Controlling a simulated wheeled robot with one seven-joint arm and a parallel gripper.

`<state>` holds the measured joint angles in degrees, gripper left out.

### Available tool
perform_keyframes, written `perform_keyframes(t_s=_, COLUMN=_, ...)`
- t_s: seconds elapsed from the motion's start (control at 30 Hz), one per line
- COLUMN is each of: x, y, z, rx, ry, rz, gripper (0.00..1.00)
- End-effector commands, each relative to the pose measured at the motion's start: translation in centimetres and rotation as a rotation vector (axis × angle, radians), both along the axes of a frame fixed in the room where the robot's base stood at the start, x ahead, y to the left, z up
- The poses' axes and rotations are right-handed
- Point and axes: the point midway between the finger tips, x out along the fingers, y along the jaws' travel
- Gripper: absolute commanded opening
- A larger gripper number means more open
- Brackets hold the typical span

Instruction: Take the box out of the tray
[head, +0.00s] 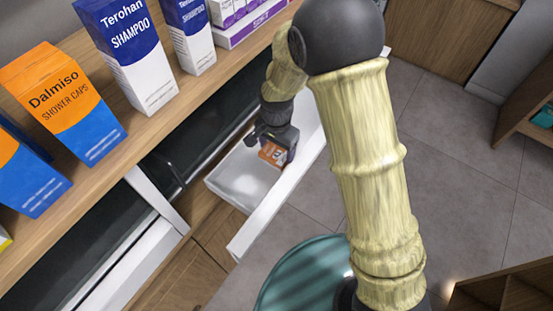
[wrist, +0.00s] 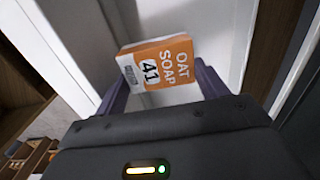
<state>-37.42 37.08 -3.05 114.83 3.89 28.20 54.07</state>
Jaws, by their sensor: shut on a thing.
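The box is a small orange and white carton marked "OAT SOAP 41" (wrist: 158,65). In the head view the box (head: 272,153) shows low at my gripper, over the inside of the white tray (head: 243,180), which looks like a pulled-out drawer. My gripper (head: 277,143) is shut on the box. In the wrist view the box sits between the two fingers of my gripper (wrist: 160,88), with its printed face towards the camera. I cannot tell whether the box touches the tray floor.
A wooden counter (head: 135,130) above the tray holds an orange and blue shower caps box (head: 65,103) and shampoo boxes (head: 128,52). The tray's long white front wall (head: 275,205) stands beside my arm. Open tiled floor (head: 455,170) lies to the right.

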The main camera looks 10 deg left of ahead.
Motion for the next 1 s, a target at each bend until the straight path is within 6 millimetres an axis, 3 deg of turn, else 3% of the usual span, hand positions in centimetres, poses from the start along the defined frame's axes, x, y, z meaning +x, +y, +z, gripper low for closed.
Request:
perform_keyframes(t_s=0.2, x=0.1, y=0.1, z=5.2, rx=0.004, ry=-0.006, rz=0.001, gripper=0.49)
perform_keyframes(t_s=0.4, x=0.1, y=0.1, z=8.7, rx=0.003, ry=-0.003, rz=0.001, gripper=0.49)
perform_keyframes(t_s=0.6, x=0.0, y=0.0, z=9.8, rx=0.0, ry=0.0, rz=0.0, gripper=0.49)
perform_keyframes(t_s=1.0, x=0.0, y=0.0, z=9.7, rx=0.0, ry=0.0, rz=0.0, gripper=0.49)
